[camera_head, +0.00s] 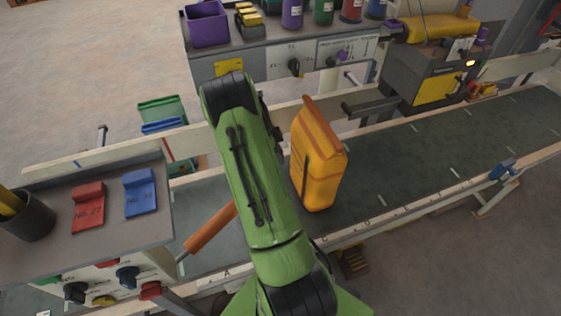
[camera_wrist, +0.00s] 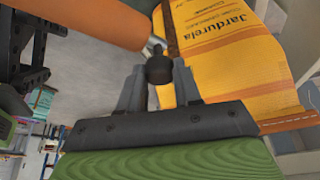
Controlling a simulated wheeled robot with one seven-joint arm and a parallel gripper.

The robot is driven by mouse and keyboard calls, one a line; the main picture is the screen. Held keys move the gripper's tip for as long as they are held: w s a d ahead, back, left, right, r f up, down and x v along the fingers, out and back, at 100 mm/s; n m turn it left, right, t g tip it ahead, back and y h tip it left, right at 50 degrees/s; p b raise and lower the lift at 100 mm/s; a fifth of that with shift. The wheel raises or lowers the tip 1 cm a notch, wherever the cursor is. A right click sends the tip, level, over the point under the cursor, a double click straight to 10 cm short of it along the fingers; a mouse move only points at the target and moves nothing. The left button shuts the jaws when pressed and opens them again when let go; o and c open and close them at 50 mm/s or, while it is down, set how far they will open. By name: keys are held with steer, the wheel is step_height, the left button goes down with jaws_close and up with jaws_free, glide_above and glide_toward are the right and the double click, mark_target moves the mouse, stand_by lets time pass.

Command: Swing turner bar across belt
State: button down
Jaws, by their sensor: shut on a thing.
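The turner bar (camera_head: 211,228) is an orange roller that slants over the belt (camera_head: 430,145) at the left, partly hidden behind my green arm. In the wrist view the bar (camera_wrist: 85,22) crosses the upper left. A dark round knob (camera_wrist: 159,70) shows by its metal end. My gripper (camera_wrist: 158,78) is shut on this knob, one finger on each side. In the head view my arm hides the gripper. An orange sack (camera_head: 318,165) stands upright on the belt just right of my arm. It also shows close beyond the gripper in the wrist view (camera_wrist: 225,50).
A control desk (camera_head: 105,230) with a red block, a blue block and a pen cup stands at the left. A sealing machine (camera_head: 425,75) stands over the belt's far side at upper right. Rails edge the belt. The belt right of the sack is clear.

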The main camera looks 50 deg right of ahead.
steer(key=shift+w, duration=0.2)
steer(key=c, duration=0.8)
jaws_free()
steer(key=p+v, duration=0.2)
steer(key=v, duration=1.3)
steer(key=shift+w+r, duration=0.1)
steer(key=shift+r, duration=0.3)
steer(key=shift+c, duration=0.4)
